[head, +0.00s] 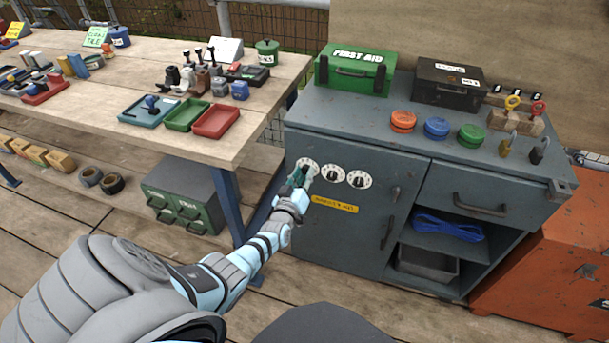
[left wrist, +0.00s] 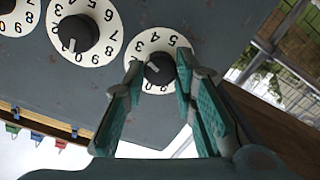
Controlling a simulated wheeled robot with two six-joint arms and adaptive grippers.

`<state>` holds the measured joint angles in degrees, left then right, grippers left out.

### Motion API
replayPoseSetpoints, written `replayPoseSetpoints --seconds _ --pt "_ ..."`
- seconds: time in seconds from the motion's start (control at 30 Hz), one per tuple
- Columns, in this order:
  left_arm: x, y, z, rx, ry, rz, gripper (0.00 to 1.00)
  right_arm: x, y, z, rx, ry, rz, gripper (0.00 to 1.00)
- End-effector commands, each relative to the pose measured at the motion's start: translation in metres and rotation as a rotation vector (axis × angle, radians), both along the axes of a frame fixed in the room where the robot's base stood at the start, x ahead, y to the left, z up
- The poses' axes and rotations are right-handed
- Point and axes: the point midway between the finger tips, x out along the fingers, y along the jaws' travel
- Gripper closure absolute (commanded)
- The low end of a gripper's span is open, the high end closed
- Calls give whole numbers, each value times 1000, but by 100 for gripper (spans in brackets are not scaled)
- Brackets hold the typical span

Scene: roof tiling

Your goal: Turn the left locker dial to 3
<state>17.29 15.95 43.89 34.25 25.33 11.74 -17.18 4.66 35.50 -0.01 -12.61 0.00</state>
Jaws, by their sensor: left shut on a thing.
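The left locker dial (head: 309,162) is a white disc with black numbers on the front of the grey cabinet. In the left wrist view, turned nearly upside down, it is the rightmost dial (left wrist: 151,43) with a dark knob (left wrist: 160,69). My left gripper (head: 299,177) is at this dial, its green fingers (left wrist: 159,78) shut on the knob from both sides. The fingers hide part of the number ring, and I cannot tell which number the dial is set to. My right gripper is not in view.
The middle dial (head: 334,174) and right dial (head: 359,179) sit close beside it. A yellow label (head: 335,204) is below them, and a door handle (head: 390,217) is to the right. The wooden workbench (head: 262,107) stands close on the left.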

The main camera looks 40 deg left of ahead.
Motion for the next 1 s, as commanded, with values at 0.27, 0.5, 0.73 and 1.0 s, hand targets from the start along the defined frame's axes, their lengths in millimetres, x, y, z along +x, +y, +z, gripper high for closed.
replayPoseSetpoints --seconds 0.27,0.5,0.73,1.0 --pt "0 1 1 1 -4 1 100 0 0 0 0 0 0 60" --pt "0 0 1 0 -2 0 54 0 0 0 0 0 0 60" --pt "-1 0 1 -1 -3 0 54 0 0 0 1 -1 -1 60" --pt "-47 -17 1 -3 -2 -2 54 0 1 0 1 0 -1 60"
